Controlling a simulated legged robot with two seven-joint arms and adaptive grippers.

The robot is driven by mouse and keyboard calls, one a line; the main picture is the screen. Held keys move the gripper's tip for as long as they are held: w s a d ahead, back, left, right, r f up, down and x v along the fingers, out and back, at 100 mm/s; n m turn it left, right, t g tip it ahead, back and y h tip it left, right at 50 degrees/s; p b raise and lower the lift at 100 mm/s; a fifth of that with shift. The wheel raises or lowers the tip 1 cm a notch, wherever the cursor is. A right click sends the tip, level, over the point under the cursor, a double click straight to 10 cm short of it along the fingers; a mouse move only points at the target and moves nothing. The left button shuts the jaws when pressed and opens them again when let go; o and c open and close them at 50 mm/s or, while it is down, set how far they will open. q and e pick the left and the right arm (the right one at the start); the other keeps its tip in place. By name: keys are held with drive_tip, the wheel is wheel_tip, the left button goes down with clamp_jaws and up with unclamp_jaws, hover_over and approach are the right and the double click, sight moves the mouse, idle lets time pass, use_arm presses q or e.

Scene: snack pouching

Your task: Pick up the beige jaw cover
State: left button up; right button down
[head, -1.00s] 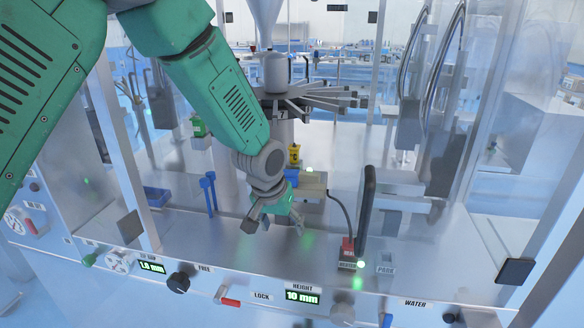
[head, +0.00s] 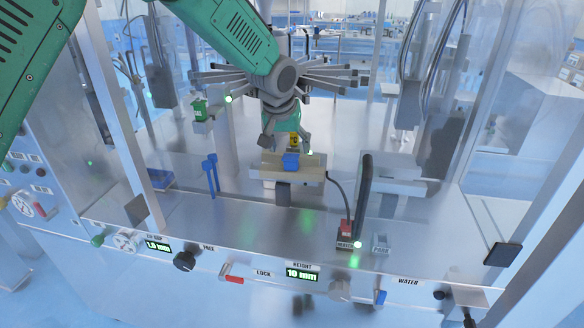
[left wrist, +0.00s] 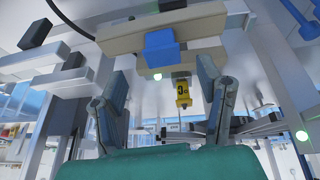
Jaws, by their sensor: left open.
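The beige jaw cover (head: 270,170) is a long block lying across a dark support above the metal deck. A blue block (head: 290,161) sits at its middle. In the left wrist view the beige cover (left wrist: 112,42) crosses the top, with the blue block (left wrist: 161,50) in front of it. My left gripper (head: 286,143) is open and empty, just above and behind the cover in the head view. Its two fingers (left wrist: 166,100) stand wide apart in the left wrist view, with the cover beyond them. My right gripper is not in view.
A yellow tag marked 3 (left wrist: 182,94) hangs between my fingers in the wrist view. A black upright handle (head: 363,200) and a cable stand right of the cover. A blue stand (head: 211,175) is at left. Grey radial arms (head: 330,78) spread behind.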

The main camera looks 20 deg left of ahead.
sight(291, 156)
use_arm(q)
drive_tip(key=x, duration=0.2)
drive_tip(key=p+x, duration=0.1)
drive_tip(key=x, duration=0.2)
drive_tip(key=shift+w+a, duration=0.1)
drive_tip(key=shift+a, duration=0.1)
drive_tip(key=shift+c, duration=1.2)
clamp_jaws()
wheel_tip(291, 156, up, 10)
drive_tip(key=shift+r+b, duration=0.1)
drive_tip(key=shift+b, duration=0.45)
